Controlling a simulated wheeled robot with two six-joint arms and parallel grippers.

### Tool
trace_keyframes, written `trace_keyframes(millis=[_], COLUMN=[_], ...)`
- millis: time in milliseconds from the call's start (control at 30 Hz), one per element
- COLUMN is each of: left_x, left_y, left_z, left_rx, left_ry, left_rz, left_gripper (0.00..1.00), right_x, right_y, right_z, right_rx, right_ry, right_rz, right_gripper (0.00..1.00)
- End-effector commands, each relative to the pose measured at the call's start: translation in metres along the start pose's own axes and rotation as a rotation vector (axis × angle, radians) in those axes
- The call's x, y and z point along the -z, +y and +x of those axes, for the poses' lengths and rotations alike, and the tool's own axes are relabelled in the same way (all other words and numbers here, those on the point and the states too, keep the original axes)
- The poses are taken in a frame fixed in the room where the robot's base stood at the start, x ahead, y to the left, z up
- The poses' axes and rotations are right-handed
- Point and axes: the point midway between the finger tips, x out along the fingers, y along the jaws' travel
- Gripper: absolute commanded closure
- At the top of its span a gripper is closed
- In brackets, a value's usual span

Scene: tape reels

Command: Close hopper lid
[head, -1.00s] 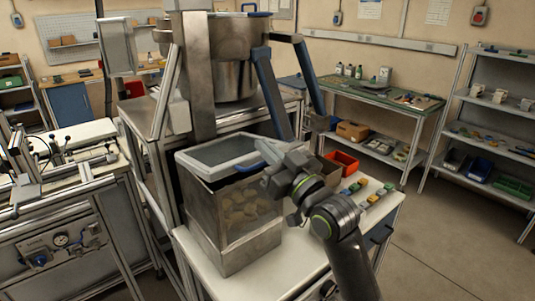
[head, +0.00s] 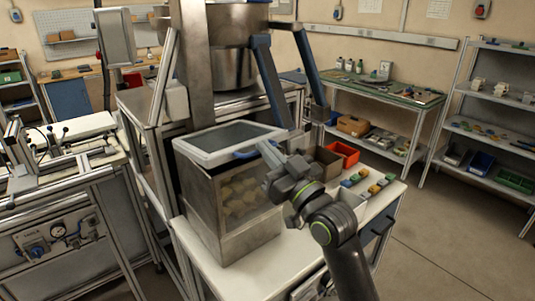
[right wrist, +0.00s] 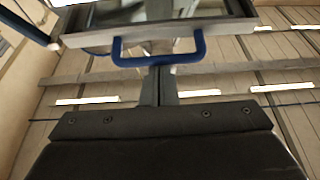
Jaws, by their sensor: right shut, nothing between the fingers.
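The hopper (head: 245,200) is a metal box with a see-through front and tan pieces inside. Its grey-framed lid (head: 190,154) with a dark pane lies over the top and seems a little raised on the handle side; the gap is hard to judge. The blue handle (head: 246,153) is on the lid's right edge, by my right gripper (head: 267,156). In the right wrist view, the blue handle (right wrist: 158,58) stands just beyond the shut, empty fingertips (right wrist: 158,72), with the lid frame (right wrist: 90,37) above. I cannot tell whether they touch. My left gripper is not in view.
The hopper stands on a white-topped bench (head: 205,255). A red-orange bin (head: 343,152) and several small coloured blocks (head: 365,183) lie to its right. A large steel vessel (head: 232,70) and blue posts (head: 270,85) rise behind. Open floor (head: 440,240) lies at right.

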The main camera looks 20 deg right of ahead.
Motion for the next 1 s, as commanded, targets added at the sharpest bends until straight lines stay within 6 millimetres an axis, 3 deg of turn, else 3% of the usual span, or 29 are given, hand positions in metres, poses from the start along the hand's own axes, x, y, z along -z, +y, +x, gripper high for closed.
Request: trace_keyframes(millis=[33, 400, 1000], left_x=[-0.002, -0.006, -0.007], left_y=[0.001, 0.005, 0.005], left_z=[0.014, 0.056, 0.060], left_rx=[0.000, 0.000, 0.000], left_ry=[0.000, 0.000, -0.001], left_rz=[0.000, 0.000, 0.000], left_gripper=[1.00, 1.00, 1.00], right_x=[-0.011, -0.043, -0.051], right_y=[0.000, 0.000, 0.001], right_z=[-0.005, -0.021, -0.023], right_rx=[0.000, 0.000, -0.002], right_ry=[0.012, 0.060, 0.049], right_rz=[0.000, 0.000, 0.002], right_gripper=[1.00, 1.00, 1.00])
